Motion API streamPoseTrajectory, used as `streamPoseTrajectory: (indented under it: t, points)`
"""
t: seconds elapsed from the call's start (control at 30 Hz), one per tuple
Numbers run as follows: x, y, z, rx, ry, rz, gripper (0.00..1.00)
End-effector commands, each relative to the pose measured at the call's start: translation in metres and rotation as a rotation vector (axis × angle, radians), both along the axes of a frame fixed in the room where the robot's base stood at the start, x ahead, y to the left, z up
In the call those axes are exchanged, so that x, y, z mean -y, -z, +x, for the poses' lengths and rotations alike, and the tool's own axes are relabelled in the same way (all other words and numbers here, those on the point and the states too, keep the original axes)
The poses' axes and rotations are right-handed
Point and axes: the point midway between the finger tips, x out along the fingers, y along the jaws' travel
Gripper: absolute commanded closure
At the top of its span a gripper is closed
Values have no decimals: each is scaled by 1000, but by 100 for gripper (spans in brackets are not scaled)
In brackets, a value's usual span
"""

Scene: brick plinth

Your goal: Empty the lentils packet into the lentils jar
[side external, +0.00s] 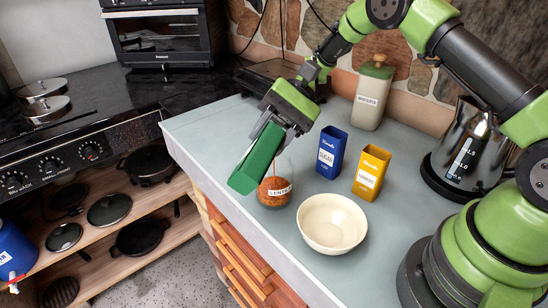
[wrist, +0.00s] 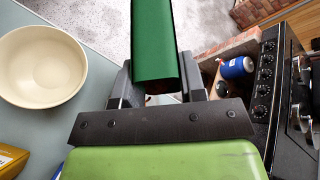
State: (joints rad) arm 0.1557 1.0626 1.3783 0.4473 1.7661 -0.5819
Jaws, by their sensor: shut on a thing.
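A green packet (side external: 258,158) is held tilted, its lower end down and to the left; no label on it shows. My gripper (side external: 289,122) is shut on it near its upper end. In the wrist view the packet (wrist: 153,40) sits between the two dark fingers of my gripper (wrist: 157,87). The glass lentils jar (side external: 275,191) stands on the counter below and behind the packet, with orange-red lentils inside and a white label. The packet hides part of the jar's upper left. I cannot tell whether lentils are falling.
A cream bowl (side external: 332,223) stands in front of the jar, near the grey counter's (side external: 205,130) edge. A blue sugar packet (side external: 331,152) and a yellow packet (side external: 371,173) stand to the right.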

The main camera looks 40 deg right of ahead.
Motion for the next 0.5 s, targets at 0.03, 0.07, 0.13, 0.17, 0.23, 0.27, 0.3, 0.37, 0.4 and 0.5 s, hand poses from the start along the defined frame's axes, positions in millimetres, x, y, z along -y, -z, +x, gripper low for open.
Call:
streamPoseTrajectory:
  t: [0.03, 0.07, 0.13, 0.17, 0.23, 0.27, 0.3, 0.37, 0.4, 0.5]
  points:
    - [1, 0, 0, -10, 1, 15, 100]
    - [1, 0, 0, -14, 2, 23, 100]
    - [2, 0, 1, -24, 1, 44, 100]
    - [2, 0, 1, -30, 1, 54, 100]
    - [2, 0, 1, -40, 2, 74, 100]
    - [2, 0, 1, -43, 1, 81, 100]
    - [3, -1, 2, -49, 2, 92, 100]
    - [3, 1, 2, -57, 1, 107, 100]
    - [3, 2, 2, -63, 1, 117, 100]
    - [4, 5, 2, -77, 1, 141, 100]
